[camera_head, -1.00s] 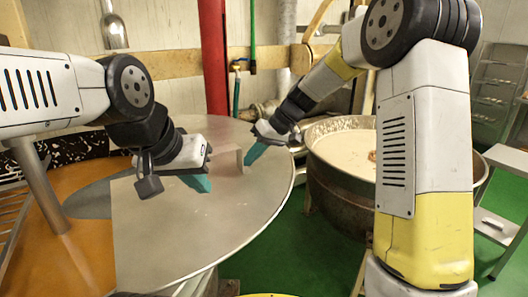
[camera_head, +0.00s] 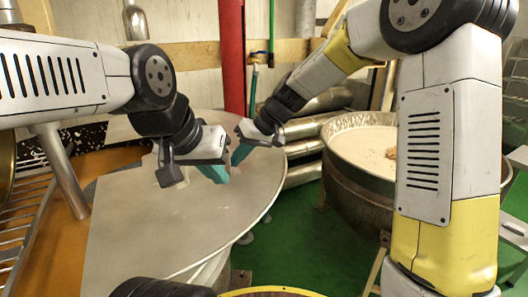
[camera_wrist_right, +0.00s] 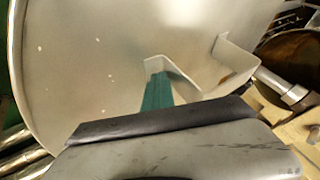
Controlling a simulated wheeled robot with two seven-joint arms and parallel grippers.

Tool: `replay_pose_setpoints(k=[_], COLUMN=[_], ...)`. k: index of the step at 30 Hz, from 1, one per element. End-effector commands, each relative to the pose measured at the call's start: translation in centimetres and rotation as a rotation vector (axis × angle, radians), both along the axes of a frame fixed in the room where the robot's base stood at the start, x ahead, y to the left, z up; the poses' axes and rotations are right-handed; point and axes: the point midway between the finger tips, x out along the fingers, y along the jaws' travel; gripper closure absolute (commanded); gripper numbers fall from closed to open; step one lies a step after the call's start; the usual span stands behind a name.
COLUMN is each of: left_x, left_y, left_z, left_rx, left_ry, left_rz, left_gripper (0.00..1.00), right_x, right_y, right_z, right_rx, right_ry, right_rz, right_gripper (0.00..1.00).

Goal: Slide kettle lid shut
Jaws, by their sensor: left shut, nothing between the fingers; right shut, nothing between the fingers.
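The lid (camera_head: 170,220) is a large flat grey metal disc with a straight left edge, lying over the left kettle, whose inside is hidden beneath it. My left gripper (camera_head: 214,174) is shut and empty, low over the lid's far part. My right gripper (camera_head: 240,155) is shut and empty just right of it, by the lid's far right rim. In the right wrist view a bent metal bracket (camera_wrist_right: 180,72) on the lid stands right at the teal fingers (camera_wrist_right: 157,92); I cannot tell whether they touch. A second bracket (camera_wrist_right: 237,58) stands further right.
An open kettle (camera_head: 345,178) of pale nougat (camera_head: 365,148) stands to the right. A red post (camera_head: 232,55) and metal pipes (camera_head: 300,150) are behind. An orange surface (camera_head: 55,245) lies left of the lid. Green floor (camera_head: 295,235) is clear between the kettles.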

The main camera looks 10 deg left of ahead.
Motion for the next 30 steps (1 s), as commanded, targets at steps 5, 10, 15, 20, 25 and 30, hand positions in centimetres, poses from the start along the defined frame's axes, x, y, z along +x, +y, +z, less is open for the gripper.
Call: replay_pose_setpoints(k=[5, 10, 15, 20, 25, 30], left_x=[0.0, 0.0, 0.0, 0.0, 0.0, 0.0], left_y=[0.0, 0.0, 0.0, 0.0, 0.0, 0.0], left_z=[0.0, 0.0, 0.0, 0.0, 0.0, 0.0], left_rx=[0.0, 0.0, 0.0, 0.0, 0.0, 0.0], left_ry=[0.0, 0.0, 0.0, 0.0, 0.0, 0.0], left_rz=[0.0, 0.0, 0.0, 0.0, 0.0, 0.0], left_gripper=[1.0, 1.0, 1.0, 1.0, 1.0, 1.0], right_x=[-3.7, -6.4, -8.4, -9.4, -9.9, -10.0], right_y=[5.3, 9.3, 12.3, 13.9, 14.7, 14.9], right_z=[0.0, 0.0, 0.0, 0.0, 0.0, 0.0], right_rx=[0.001, 0.001, 0.0, -0.001, 0.001, 0.002], right_ry=[0.002, 0.003, 0.001, 0.002, 0.002, 0.001], right_rz=[0.012, 0.011, 0.008, 0.006, 0.004, 0.004], right_gripper=[1.0, 1.0, 1.0, 1.0, 1.0, 1.0])
